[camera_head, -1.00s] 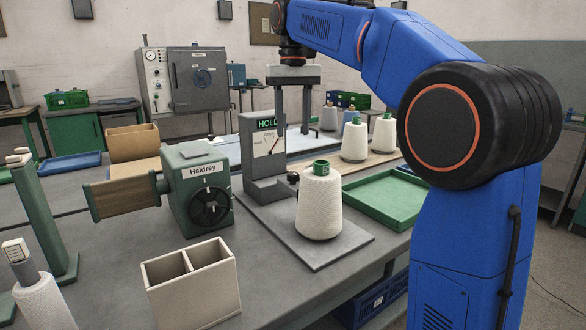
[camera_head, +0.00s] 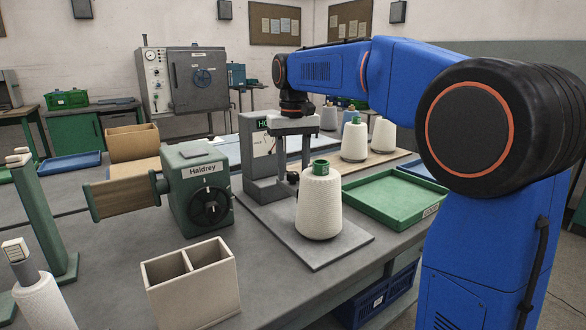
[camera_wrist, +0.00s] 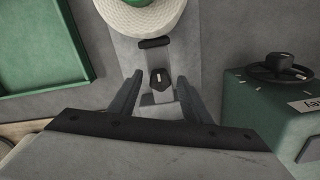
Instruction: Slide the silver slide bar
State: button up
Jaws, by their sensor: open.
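My gripper (camera_head: 293,165) is open in front of the grey upright tester with the green display (camera_head: 262,160), above its grey base plate (camera_head: 335,250). In the wrist view the open fingers (camera_wrist: 160,80) point down on either side of a small dark knob (camera_wrist: 159,77) on a light grey piece. The fingers look apart from the knob; its height relative to the fingertips is unclear. A black crosspiece (camera_wrist: 155,43) lies just beyond the knob. I cannot make out for certain which part is the silver slide bar; my gripper covers part of the tester.
A white yarn cone (camera_head: 319,205) with a green top stands on the base plate close to my gripper. The green Haldrey machine (camera_head: 197,185) with a black handwheel is to the left. A green tray (camera_head: 392,195) lies to the right. A two-compartment beige box (camera_head: 190,282) stands in front.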

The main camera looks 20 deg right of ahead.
jog(key=shift+c, duration=0.2)
grip_shut()
jog(key=w+a, duration=0.2)
jog(key=w, duration=0.4)
jog(key=shift+w, duration=0.2)
jog(key=shift+r, duration=0.1)
jog(key=shift+o, duration=0.2)
grip_release()
jog(key=shift+a, duration=0.1)
notch_tip(320, 180, up, 17)
jog(key=shift+r, duration=0.15)
dwell(0.3)
